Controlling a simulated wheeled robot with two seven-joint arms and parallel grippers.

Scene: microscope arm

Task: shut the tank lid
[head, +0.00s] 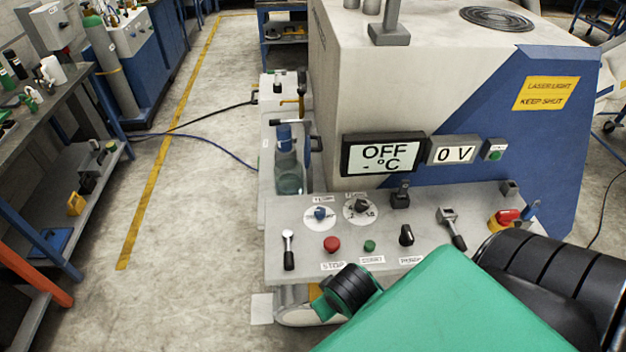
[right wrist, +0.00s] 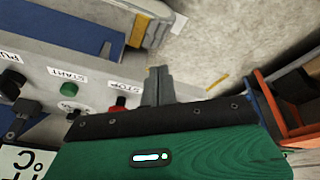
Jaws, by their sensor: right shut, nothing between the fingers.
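I cannot clearly make out the tank lid in either view. In the head view, a clear vessel with a blue top (head: 287,165) stands at the left side of the machine; I cannot tell whether it belongs to the tank. In the right wrist view, a grey-rimmed blue part with a yellow stripe (right wrist: 150,25) sits past the panel edge; I cannot tell what it is. My right gripper (right wrist: 155,72) is shut and empty in the right wrist view, near the red stop button (right wrist: 120,103). My left gripper is not in view.
The control panel (head: 285,212) carries knobs, levers, a red button (head: 331,244) and a green button (head: 369,246). A temperature display (head: 383,153) reads OFF. My green and black arm covers the lower right. The floor (head: 205,220) on the left is clear beyond a workbench (head: 65,90).

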